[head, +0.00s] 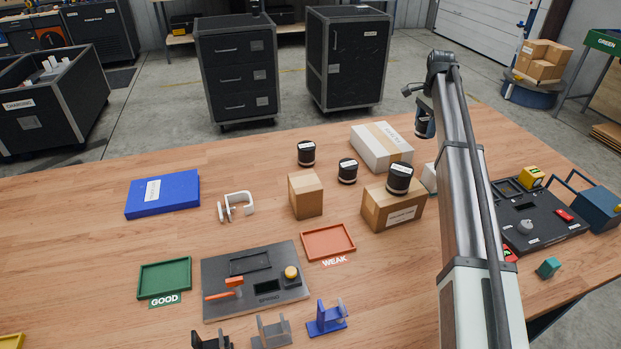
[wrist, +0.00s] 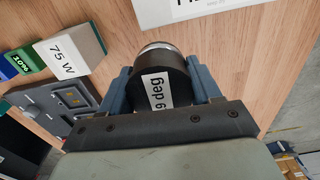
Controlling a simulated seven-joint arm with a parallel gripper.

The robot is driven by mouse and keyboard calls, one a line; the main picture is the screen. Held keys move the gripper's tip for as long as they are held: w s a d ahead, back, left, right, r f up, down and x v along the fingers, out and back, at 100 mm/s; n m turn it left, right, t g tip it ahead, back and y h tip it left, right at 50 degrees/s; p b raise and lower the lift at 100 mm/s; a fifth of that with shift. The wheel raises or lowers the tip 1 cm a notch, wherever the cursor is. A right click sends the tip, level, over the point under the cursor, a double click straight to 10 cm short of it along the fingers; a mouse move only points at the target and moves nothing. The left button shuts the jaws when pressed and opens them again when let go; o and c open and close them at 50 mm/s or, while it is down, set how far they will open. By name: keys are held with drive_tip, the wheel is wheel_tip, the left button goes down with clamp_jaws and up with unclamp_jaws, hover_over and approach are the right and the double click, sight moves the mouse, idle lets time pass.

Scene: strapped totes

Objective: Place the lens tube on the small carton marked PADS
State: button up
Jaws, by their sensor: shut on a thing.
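My gripper (head: 423,112) is near the right side of the table in the head view, partly hidden by my arm. It is shut on a black lens tube (head: 422,128), which shows between the blue fingers in the wrist view (wrist: 163,82) with a white label reading a digit and "deg". A white carton (wrist: 205,8) shows at the top of the wrist view, its lettering cut off. A small white carton (head: 430,178) is partly hidden behind my arm in the head view. I cannot read PADS on any carton.
Two black tubes (head: 306,153) (head: 347,171) stand on the table; another (head: 399,178) stands on a brown carton (head: 378,209). A taller brown carton (head: 306,196) and a long white carton (head: 382,146) are nearby. A dark device (head: 540,225) lies right of my arm.

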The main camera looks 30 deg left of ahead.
drive_tip(key=s+a+r+n, duration=0.1)
drive_tip(key=s+a+r, duration=0.1)
drive_tip(key=s+a, duration=0.35)
drive_tip(key=s+a+r+n, duration=0.1)
drive_tip(key=s+a+r, duration=0.1)
drive_tip(key=a, duration=0.6)
drive_tip(key=s+a+r+n, duration=0.2)
drive_tip(key=s+a+r, duration=0.1)
drive_tip(key=s+a, duration=0.7)
drive_tip(key=r+m, duration=0.2)
drive_tip(key=m, duration=0.2)
hover_over(305, 181)
drive_tip(key=shift+f, duration=4.8)
drive_tip(key=o, duration=1.3)
drive_tip(key=shift+f, duration=0.1)
drive_tip(key=shift+c, duration=0.2)
